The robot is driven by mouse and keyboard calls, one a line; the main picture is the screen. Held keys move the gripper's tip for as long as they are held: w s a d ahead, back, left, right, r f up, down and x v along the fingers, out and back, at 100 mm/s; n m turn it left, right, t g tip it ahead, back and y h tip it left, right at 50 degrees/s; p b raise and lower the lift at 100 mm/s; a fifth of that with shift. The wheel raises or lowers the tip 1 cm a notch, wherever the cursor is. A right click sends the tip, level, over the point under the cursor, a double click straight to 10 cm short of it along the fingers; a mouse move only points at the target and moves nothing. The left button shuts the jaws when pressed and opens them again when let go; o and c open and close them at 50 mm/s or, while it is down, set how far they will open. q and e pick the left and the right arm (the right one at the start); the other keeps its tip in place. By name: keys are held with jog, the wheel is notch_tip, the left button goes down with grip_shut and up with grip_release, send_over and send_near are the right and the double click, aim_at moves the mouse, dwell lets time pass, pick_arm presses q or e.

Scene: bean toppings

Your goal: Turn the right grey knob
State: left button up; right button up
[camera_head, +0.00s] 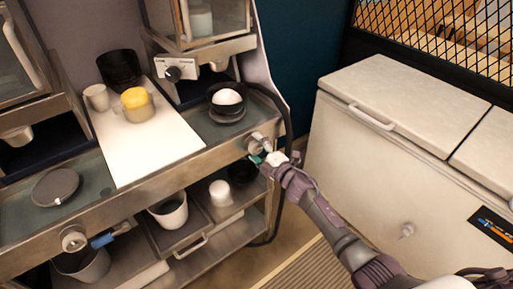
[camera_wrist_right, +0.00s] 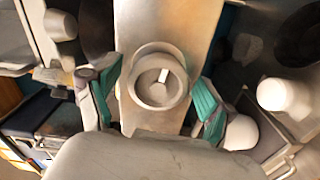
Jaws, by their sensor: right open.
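The right grey knob (camera_head: 256,141) sits on the front edge of the metal counter, with my right gripper (camera_head: 263,157) at it. In the right wrist view the round knob (camera_wrist_right: 158,85) faces the camera, with a light mark on its face. My right gripper (camera_wrist_right: 157,98) is open, with one teal-padded finger on each side of the knob. Gaps show between the pads and the knob's rim, so it does not look gripped. My left gripper is not in view.
A dark bowl with a white round item (camera_head: 228,97) stands above the right knob. A white board (camera_head: 150,140) holds cups. A white chest freezer (camera_head: 370,150) stands at right.

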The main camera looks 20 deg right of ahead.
jog(key=shift+s, duration=0.15)
jog(key=v, duration=1.1)
jog(key=shift+s+d, duration=0.15)
jog(key=shift+s, duration=0.2)
